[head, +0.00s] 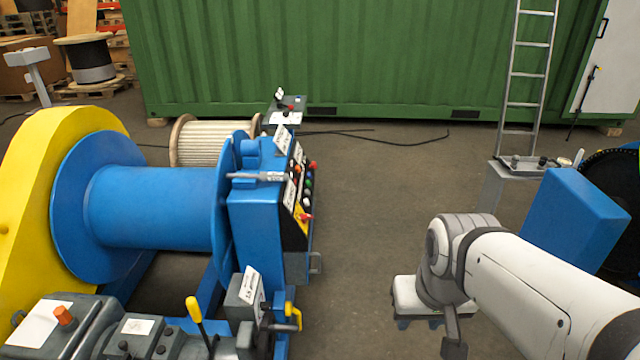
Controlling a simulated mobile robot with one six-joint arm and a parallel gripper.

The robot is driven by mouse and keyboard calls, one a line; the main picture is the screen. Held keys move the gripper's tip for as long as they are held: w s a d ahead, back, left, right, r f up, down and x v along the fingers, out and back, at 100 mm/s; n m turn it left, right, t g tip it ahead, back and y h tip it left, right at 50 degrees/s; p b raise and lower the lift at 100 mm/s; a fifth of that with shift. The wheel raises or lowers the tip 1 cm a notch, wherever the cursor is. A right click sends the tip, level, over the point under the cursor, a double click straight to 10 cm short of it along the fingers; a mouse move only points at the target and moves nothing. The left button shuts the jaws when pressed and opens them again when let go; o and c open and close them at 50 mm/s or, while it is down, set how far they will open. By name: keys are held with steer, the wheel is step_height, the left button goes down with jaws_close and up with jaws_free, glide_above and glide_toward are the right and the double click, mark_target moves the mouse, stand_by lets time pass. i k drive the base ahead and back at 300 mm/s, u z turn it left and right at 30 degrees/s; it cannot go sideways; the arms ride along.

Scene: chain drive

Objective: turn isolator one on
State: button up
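No label is readable in the head view, so I cannot tell which switch is isolator one. A grey switch box (246,292) with a white tag stands at the front of the blue winch, with a yellow handle (293,315) on its right side. Another box with a red knob (290,106) and a white tag stands behind the winch. My gripper (418,322) is low at centre right, apart from the winch and these boxes. It is mostly hidden by my wrist, and its fingers do not show clearly.
The winch's sloping control panel (301,190) carries red and green buttons. A console with a yellow lever (195,309) is at front left. A blue block (574,217) and a grey pedestal (491,188) stand at right.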

mark_target(304, 217)
steer(key=i, duration=0.95)
